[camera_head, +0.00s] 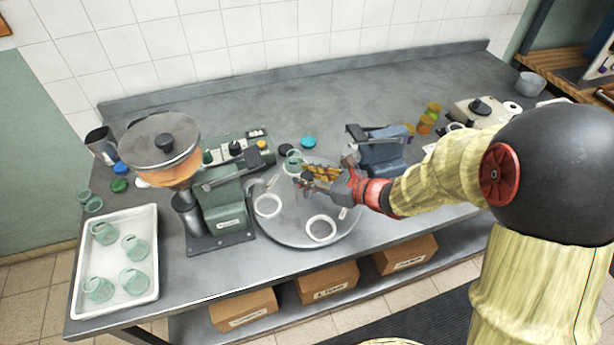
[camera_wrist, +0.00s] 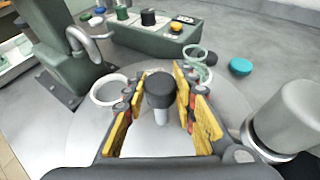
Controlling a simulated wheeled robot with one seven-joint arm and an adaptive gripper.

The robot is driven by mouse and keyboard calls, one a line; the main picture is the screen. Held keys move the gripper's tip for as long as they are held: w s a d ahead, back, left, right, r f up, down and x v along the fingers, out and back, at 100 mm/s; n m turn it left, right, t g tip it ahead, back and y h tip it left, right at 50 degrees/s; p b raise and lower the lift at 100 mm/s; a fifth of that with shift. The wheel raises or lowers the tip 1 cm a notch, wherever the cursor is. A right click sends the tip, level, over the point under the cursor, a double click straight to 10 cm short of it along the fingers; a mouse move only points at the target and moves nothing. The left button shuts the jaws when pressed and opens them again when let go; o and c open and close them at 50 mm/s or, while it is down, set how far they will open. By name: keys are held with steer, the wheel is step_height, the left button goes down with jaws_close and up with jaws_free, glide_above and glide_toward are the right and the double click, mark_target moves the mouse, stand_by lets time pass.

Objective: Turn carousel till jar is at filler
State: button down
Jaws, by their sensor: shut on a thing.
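The carousel (camera_head: 290,228) is a round grey turntable with white ring seats on it. A green glass jar (camera_head: 293,162) stands at its back; the wrist view shows it beyond my right finger (camera_wrist: 200,62). The filler (camera_head: 220,200), green with an orange hopper, stands at the left. An empty white ring seat (camera_head: 267,205) lies nearest the filler, and another (camera_head: 321,228) is at the front. My gripper (camera_head: 306,178) is at the carousel's centre, its yellow fingers on either side of the black-topped knob (camera_wrist: 160,90), shut on it. The knob is hidden in the head view.
A blue-grey press (camera_head: 378,152) stands right of the carousel, close to my arm. A white tray (camera_head: 150,290) with several green jars is at the far left. Loose lids, including a teal one (camera_head: 308,142), lie behind the carousel. The counter's back is largely clear.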

stand_by(0.4)
steer(key=shift+r+n+g+y+p, duration=0.2)
steer(key=shift+n+g+y+p, duration=0.4)
steer(key=shift+n+g+p, duration=0.45)
steer(key=shift+f+n+g+y+p, duration=0.15)
steer(key=shift+n+g+y+p, duration=0.3)
steer(key=shift+p, duration=0.1)
steer(key=c, duration=1.4)
jaws_free()
steer(key=v, duration=1.2)
